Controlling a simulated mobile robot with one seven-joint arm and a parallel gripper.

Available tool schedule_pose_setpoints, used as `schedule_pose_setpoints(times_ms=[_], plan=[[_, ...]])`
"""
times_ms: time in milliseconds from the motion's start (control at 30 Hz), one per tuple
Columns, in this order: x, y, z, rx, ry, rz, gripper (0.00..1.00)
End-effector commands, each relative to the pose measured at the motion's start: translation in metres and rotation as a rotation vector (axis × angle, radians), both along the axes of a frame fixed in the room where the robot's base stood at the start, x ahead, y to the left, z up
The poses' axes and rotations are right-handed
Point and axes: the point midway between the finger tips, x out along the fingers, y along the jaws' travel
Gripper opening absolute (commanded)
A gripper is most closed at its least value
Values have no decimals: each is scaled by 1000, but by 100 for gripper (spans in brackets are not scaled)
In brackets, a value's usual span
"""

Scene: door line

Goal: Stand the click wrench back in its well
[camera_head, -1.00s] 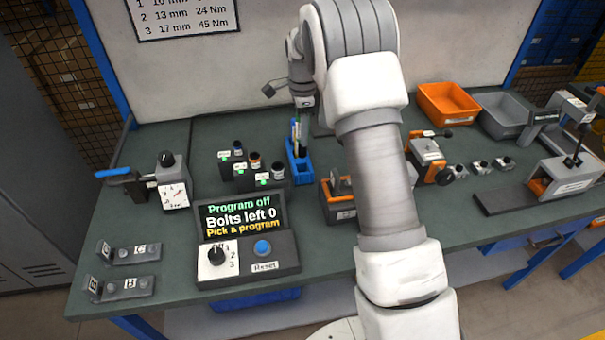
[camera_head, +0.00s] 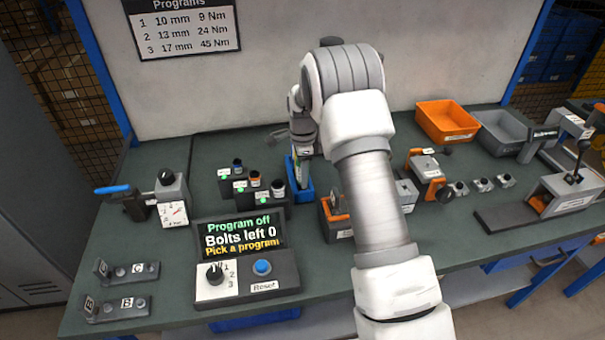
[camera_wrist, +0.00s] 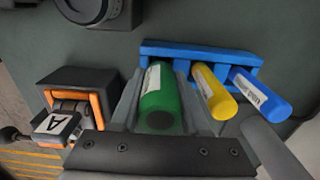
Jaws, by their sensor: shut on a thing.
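The click wrench appears to be the green-handled tool (camera_wrist: 162,105), with a white label, upright in the wrist view. My gripper (camera_wrist: 158,90) is shut on it, one grey finger on each side. The blue rack (camera_wrist: 190,49) is just beyond it, and the green handle lines up with the rack's left end. Whether its lower end is inside a well is hidden. A yellow handle (camera_wrist: 214,92) and a blue handle (camera_wrist: 260,95) stand in the rack's other places. In the head view my gripper (camera_head: 303,150) is right over the blue rack (camera_head: 307,192).
Socket blocks (camera_head: 250,186) stand left of the rack. An orange-and-black box (camera_head: 335,220) is close on its right. The control panel (camera_head: 245,268) is in front, its screen reading "Program off, Bolts left 0". An orange bin (camera_head: 447,122) is at the back right.

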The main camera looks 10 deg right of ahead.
Motion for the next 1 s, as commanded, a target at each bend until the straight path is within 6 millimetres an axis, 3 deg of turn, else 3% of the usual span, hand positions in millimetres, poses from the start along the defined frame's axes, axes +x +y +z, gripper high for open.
schedule_pose_setpoints(times_ms=[33,167,567,1000], plan=[[0,0,-1,0,0,0,51],[0,0,-1,0,0,0,74],[1,0,7,0,-2,0,76],[1,0,93,0,-3,0,76]])
